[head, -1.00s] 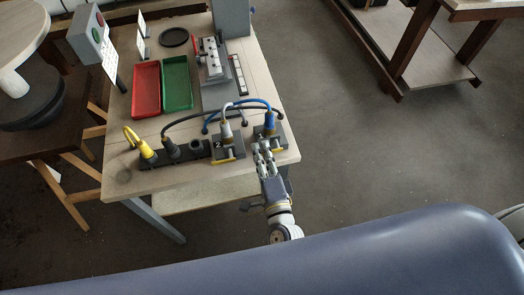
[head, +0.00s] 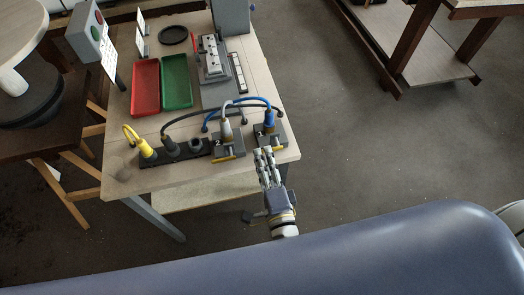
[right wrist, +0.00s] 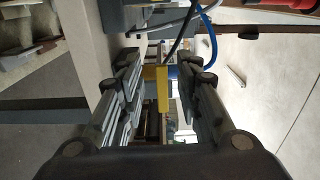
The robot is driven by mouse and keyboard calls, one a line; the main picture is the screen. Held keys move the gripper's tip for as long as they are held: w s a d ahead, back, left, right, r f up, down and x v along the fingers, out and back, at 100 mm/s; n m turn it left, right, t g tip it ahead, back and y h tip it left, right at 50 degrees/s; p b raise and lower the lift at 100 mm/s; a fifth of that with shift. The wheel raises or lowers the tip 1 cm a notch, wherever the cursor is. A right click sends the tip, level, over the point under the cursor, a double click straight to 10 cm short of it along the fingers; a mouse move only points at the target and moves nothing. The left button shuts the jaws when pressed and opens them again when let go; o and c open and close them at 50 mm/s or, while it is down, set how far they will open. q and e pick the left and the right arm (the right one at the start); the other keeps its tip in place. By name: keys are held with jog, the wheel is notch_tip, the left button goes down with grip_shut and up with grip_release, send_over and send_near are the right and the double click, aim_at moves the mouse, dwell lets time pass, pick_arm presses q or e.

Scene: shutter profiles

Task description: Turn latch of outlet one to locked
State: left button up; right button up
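The outlet at the right (head: 264,132) holds a plug with a blue cable (head: 269,119); its number is not readable. Its yellow latch (head: 278,149) shows at the front, and also as a yellow bar in the right wrist view (right wrist: 163,90). My right gripper (head: 264,151) is just in front of this outlet. In the right wrist view its two fingers (right wrist: 164,75) stand apart, with the latch visible in the gap and no finger clearly touching it. My left gripper is not in view.
A second outlet with a white plug (head: 226,130) and yellow latch stands to the left. A black socket strip (head: 178,156) with yellow and dark plugs is farther left. Red (head: 145,88) and green (head: 177,82) trays lie behind. Cables arch over the outlets.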

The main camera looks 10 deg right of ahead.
jog(key=s, duration=0.9)
jog(key=shift+d, duration=0.2)
jog(key=shift+w, duration=0.1)
jog(key=s+d+f+n+g+y, duration=0.1)
jog(key=s+f+n+g, duration=0.2)
jog(key=f, duration=0.6)
jog(key=s+f+n+g+y, duration=0.15)
jog(key=f+n, duration=0.35)
jog(key=f, duration=0.5)
jog(key=s+d+f+n+g, duration=0.15)
jog(key=f+n+g, duration=0.25)
jog(key=f, duration=0.5)
jog(key=s+d+f+n+g+h, duration=0.1)
jog(key=s+d+f+n+g, duration=0.3)
jog(key=s+d+f, duration=0.2)
jog(key=s+d+f+n+g+h, duration=0.2)
jog(key=s+d+f, duration=0.4)
jog(key=s+f, duration=0.4)
jog(key=s+n+g, duration=0.1)
jog(key=s+g, duration=0.1)
jog(key=s, duration=0.1)
jog(key=shift+n, duration=0.4)
jog(key=shift+g, duration=0.25)
